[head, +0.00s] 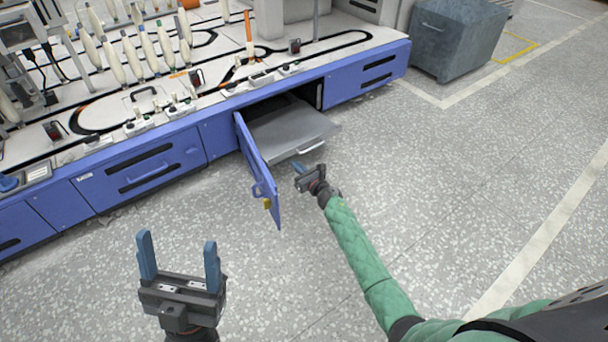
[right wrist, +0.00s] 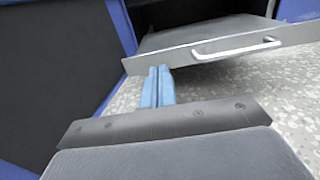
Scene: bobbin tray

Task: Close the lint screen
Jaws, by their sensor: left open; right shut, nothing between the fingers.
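The lint screen, a flat grey drawer-like tray (head: 285,130), sticks out of an open bay in the blue machine base. Its front carries a pale bar handle (head: 311,148); the handle also shows in the right wrist view (right wrist: 236,47). A blue door (head: 257,172) stands swung open at the left of the bay. My right gripper (head: 299,168) is shut and empty, just in front of the tray's front face; in the right wrist view its blue fingertips (right wrist: 158,85) are together below the front edge, left of the handle. Contact cannot be told. My left gripper (head: 178,262) is open and empty over the floor.
The long blue machine (head: 140,170) carries several bobbins and a black track on top. A yellow piece (head: 267,204) sits on the open door's edge. A grey bin (head: 455,40) stands at the back right. The floor to the right is clear.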

